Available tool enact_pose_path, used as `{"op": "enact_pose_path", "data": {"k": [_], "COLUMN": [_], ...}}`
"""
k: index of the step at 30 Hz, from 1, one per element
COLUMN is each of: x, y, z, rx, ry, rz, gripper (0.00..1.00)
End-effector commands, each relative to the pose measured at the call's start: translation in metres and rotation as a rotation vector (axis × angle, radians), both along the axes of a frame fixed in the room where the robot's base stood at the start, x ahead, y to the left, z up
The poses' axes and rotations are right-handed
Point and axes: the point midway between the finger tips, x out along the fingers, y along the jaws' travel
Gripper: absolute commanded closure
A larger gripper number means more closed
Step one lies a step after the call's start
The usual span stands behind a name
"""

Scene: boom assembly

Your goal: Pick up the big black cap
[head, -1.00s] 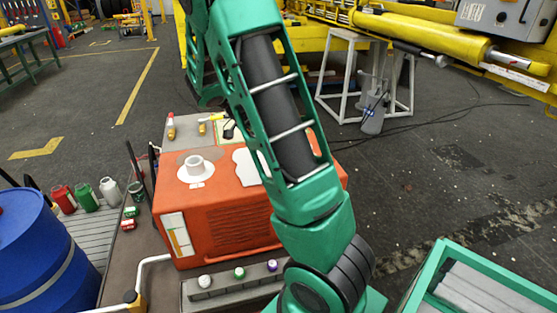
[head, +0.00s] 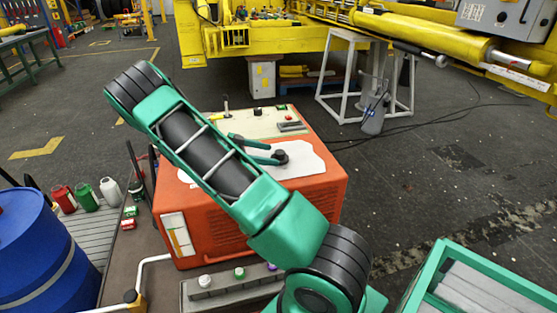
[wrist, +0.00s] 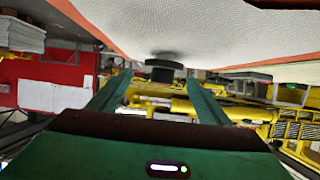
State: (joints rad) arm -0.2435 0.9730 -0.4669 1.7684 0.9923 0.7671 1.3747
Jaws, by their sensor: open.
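The black cap (head: 280,156) stands on a white patch on top of the orange box, by the tips of my gripper (head: 272,152). In the wrist view the black cap (wrist: 164,72) appears with the scene upside down, between the two green fingers and a little beyond their tips. My gripper (wrist: 160,80) is open, with nothing held. The fingers lie low and nearly level over the box top. I cannot tell whether either finger touches the cap.
The orange box (head: 325,195) has the white patch (head: 308,164) and a pale panel (head: 255,122) with small items. A blue barrel (head: 40,240) stands left, near several small bottles (head: 87,198). A green-framed crate (head: 440,262) is front right. Open floor lies right.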

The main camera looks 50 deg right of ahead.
Motion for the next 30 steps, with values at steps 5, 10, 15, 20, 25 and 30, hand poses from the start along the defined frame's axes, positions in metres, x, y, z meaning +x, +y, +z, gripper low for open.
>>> {"op": "enact_pose_path", "data": {"k": [5,10,15,20,25,30], "x": [-0.014,-0.021,-0.024,-0.03,-0.041,-0.043], "y": [-0.022,-0.033,-0.04,-0.057,-0.076,-0.079], "z": [-0.01,-0.016,-0.018,-0.024,-0.032,-0.034], "rx": [0.001,0.003,0.003,0.003,0.003,0.003], "ry": [0.002,0.001,0.001,0.002,0.002,0.001], "rz": [-0.003,-0.002,-0.002,-0.003,-0.003,-0.001], "gripper": [0.28,0.28,0.28,0.28,0.28,0.28]}}
